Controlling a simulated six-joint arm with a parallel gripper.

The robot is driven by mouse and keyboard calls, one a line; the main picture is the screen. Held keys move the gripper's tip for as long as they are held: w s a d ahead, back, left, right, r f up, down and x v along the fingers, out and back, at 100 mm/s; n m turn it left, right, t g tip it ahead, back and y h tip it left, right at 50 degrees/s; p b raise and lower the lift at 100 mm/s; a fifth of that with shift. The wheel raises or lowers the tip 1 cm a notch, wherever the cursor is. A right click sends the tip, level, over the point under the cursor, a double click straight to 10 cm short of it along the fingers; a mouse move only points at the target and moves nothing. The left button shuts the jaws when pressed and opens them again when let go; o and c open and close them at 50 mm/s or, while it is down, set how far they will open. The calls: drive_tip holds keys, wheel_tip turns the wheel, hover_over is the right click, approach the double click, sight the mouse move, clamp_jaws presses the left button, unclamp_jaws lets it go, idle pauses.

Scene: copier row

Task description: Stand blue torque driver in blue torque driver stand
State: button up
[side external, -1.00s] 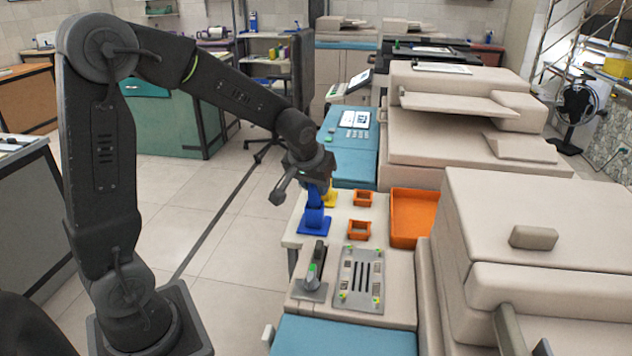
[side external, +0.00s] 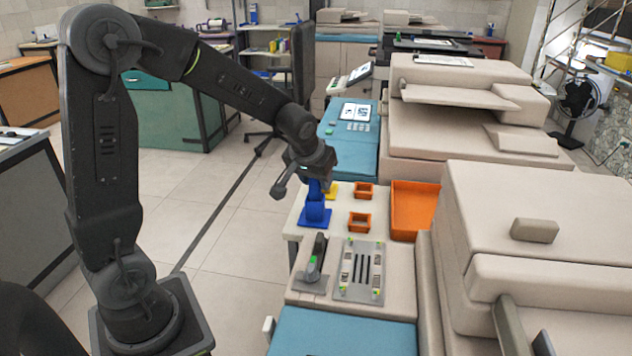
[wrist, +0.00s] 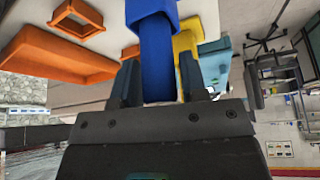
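The blue torque driver (wrist: 159,70) shows in the wrist view as a dark blue shaft between the two fingers of my gripper (wrist: 158,78), which look closed on its sides. In the side external view my gripper (side external: 318,175) is above the blue torque driver stand (side external: 314,216), a blue holder with a flat base on the white table. The driver (side external: 314,188) stands roughly upright between gripper and stand. In the wrist view its far end meets the lighter blue stand (wrist: 150,10). How deep it sits inside is hidden.
A yellow stand (side external: 332,189) is just behind the blue one. Two small orange bins (side external: 360,223) and a larger orange tray (side external: 414,207) lie to the right. A grey slotted plate (side external: 361,272) and a black-and-grey tool on a base (side external: 313,270) are in front. Copiers (side external: 540,240) wall off the right.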

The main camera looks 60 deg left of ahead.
drive_tip(key=o, duration=0.3)
drive_tip(key=v, duration=1.3)
drive_tip(key=s+d+m+h, duration=0.1)
drive_tip(key=s+d+m, duration=0.1)
drive_tip(key=s, duration=0.3)
drive_tip(key=s+d+f+m, duration=0.1)
drive_tip(key=s+d+m, duration=0.1)
drive_tip(key=s+d, duration=0.2)
drive_tip(key=s+d+f+m+t+h, duration=0.1)
drive_tip(key=s+d, duration=0.2)
drive_tip(key=s, duration=0.3)
drive_tip(key=shift+s+d+f+m+h, duration=0.2)
drive_tip(key=shift+s+d+m+h, duration=0.1)
drive_tip(key=shift+m, duration=0.1)
